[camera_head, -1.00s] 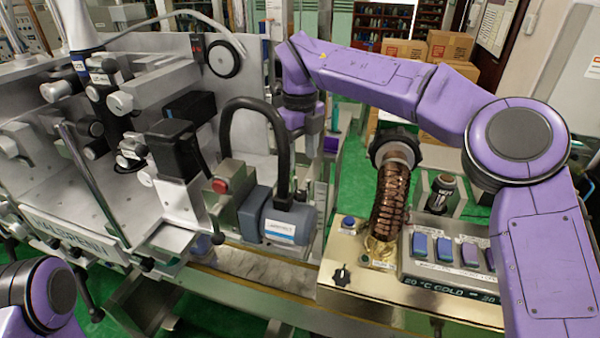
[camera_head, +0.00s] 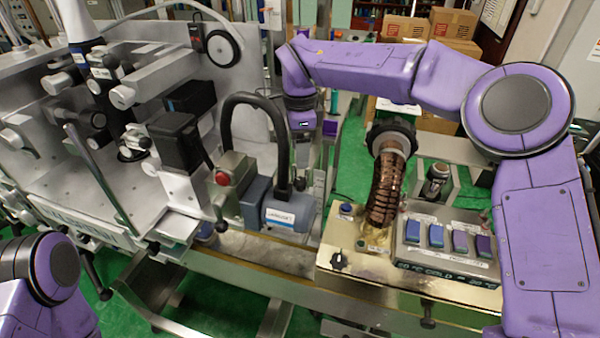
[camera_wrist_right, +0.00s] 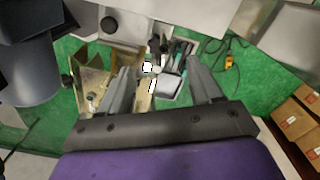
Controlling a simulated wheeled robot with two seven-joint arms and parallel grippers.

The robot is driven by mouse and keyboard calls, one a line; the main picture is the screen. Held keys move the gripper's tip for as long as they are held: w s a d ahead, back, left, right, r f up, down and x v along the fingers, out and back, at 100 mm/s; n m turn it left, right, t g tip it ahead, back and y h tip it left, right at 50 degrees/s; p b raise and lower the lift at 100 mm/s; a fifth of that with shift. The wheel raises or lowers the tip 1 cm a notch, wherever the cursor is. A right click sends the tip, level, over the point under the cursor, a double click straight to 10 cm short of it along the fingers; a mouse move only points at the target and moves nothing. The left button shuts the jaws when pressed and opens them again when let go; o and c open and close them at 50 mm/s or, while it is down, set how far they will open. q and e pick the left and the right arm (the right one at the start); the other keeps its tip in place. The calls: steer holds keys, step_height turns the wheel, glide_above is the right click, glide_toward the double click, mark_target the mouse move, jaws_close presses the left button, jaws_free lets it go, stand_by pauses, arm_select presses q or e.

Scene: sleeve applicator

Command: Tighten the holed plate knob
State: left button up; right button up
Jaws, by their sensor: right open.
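I cannot pick out the holed plate knob for certain. In the right wrist view, a brass-coloured plate (camera_wrist_right: 90,83) with a small dark round part lies left of the fingers, too small to identify. My right gripper (camera_wrist_right: 161,68) is open, with nothing held between its two grey fingers. Below and between them are a pale bar and small white-labelled parts. In the head view the right gripper (camera_head: 304,148) points down just right of the black hose (camera_head: 283,130), its fingertips hard to make out. Only my left arm shows, at the lower left; its gripper is out of view.
The big grey machine (camera_head: 90,190) fills the left. A blue-grey motor (camera_head: 290,212) stands below the hose. A brass-topped control box (camera_head: 350,262) with a coiled copper-coloured column (camera_head: 385,190) and several blue switches stands at the right. Cardboard boxes (camera_head: 455,22) stand behind.

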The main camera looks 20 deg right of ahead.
mark_target(300, 181)
step_height(300, 181, down, 8)
steer(key=shift+s+r+p, duration=0.1)
steer(key=shift+p, duration=0.95)
steer(key=shift+f, duration=0.35)
steer(key=c, duration=1)
